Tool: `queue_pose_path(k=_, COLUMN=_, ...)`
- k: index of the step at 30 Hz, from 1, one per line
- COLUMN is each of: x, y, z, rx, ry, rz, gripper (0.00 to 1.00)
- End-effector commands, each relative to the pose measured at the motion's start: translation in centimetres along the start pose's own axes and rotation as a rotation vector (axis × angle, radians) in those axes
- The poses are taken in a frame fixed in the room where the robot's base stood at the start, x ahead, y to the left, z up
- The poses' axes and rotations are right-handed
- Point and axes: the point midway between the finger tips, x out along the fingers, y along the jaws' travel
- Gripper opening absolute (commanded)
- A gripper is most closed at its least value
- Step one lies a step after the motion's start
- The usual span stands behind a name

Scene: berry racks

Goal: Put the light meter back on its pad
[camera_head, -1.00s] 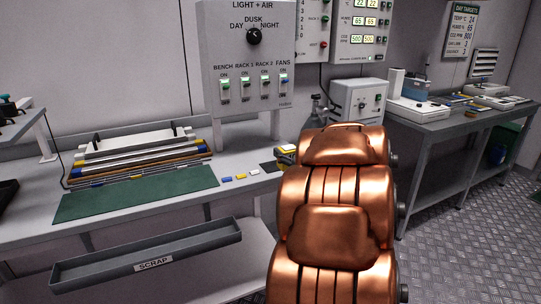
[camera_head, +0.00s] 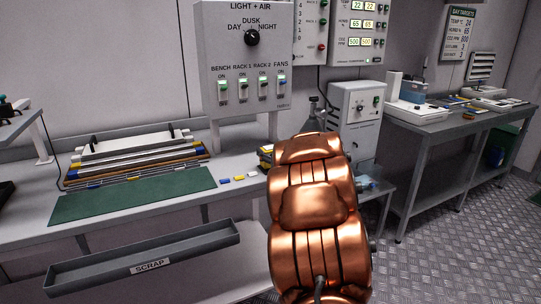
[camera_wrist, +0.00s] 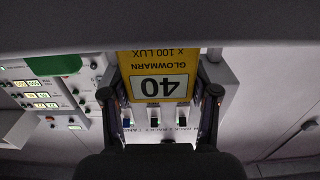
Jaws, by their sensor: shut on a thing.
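The light meter (camera_wrist: 160,62) is yellow with a pale display reading 40 and shows upside down in the wrist view. My gripper (camera_wrist: 160,95) is shut on it, one dark finger on each side. In the head view, a small yellow part of the meter (camera_head: 265,151) shows just left of my copper arm, above the right part of the bench. The rest of it and most of my gripper are hidden behind the arm. The pad is not visible now; my arm and gripper cover that part of the bench.
Small blue, yellow and white pieces (camera_head: 238,178) lie on the bench, left of my arm. A green mat (camera_head: 135,197) and a rack of bars (camera_head: 135,160) are further left. A switch panel (camera_head: 245,60) stands behind. A scrap tray (camera_head: 150,260) hangs in front.

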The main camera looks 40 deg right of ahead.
Motion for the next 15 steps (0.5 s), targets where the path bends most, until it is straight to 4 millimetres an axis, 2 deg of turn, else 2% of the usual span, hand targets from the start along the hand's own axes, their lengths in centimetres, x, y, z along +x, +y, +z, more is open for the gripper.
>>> queue_pose_path(k=1, x=-0.01, y=0.05, z=0.47, rx=0.000, ry=0.000, rz=0.001, gripper=0.14)
queue_pose_path(k=13, x=-0.01, y=0.06, z=0.81, rx=-0.001, ry=0.001, rz=0.001, gripper=0.14)
queue_pose_path(k=14, x=-0.01, y=0.05, z=0.79, rx=-0.002, ry=0.001, rz=0.001, gripper=0.62)
queue_pose_path(k=15, x=-0.01, y=0.05, z=0.77, rx=-0.002, ry=0.001, rz=0.001, gripper=0.66)
